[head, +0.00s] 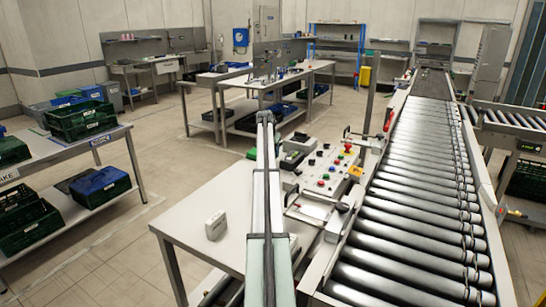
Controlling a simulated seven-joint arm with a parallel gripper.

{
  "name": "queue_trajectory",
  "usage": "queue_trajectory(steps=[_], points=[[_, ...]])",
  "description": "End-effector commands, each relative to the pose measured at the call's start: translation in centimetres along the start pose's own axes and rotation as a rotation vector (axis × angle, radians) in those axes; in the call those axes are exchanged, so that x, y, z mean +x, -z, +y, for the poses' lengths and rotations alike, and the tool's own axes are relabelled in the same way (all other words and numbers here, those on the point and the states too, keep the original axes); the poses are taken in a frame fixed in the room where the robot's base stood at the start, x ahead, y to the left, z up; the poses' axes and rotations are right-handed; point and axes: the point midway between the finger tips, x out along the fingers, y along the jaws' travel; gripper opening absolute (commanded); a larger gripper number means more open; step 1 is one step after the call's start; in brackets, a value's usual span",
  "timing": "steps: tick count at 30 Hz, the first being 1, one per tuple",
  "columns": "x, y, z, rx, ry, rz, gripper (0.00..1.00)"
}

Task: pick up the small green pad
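A small green patch (251,153) shows just left of my arm, near the far end of the control-panel table. It is partly hidden by the arm, and I cannot tell for sure whether it is the small green pad. My gripper (265,117) is at the far end of my arm, which reaches up the middle of the head view. Its dark tips look close together, but they are too small to tell whether they are open or shut. I see nothing clearly held.
A white table (190,208) carries a small pale box (215,225). A control panel (325,172) with coloured buttons stands right of my arm, beside the roller conveyor (410,215). Green crates (80,118) stand on a bench at left. Floor between the benches is clear.

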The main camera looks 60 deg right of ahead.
Motion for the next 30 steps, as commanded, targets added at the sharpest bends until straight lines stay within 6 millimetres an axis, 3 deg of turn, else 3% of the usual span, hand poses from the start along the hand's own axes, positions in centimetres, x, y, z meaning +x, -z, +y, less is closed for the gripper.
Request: queue_trajectory(steps=[6,17,23,30], points=[[0.0,0.0,0.0,0.000,0.000,0.000,0.10],[-0.4,0.2,0.0,0.000,0.000,0.000,0.09],[-2.2,1.0,0.0,0.000,0.001,0.002,0.09],[-6.0,2.6,-0.1,0.001,0.001,0.002,0.09]])
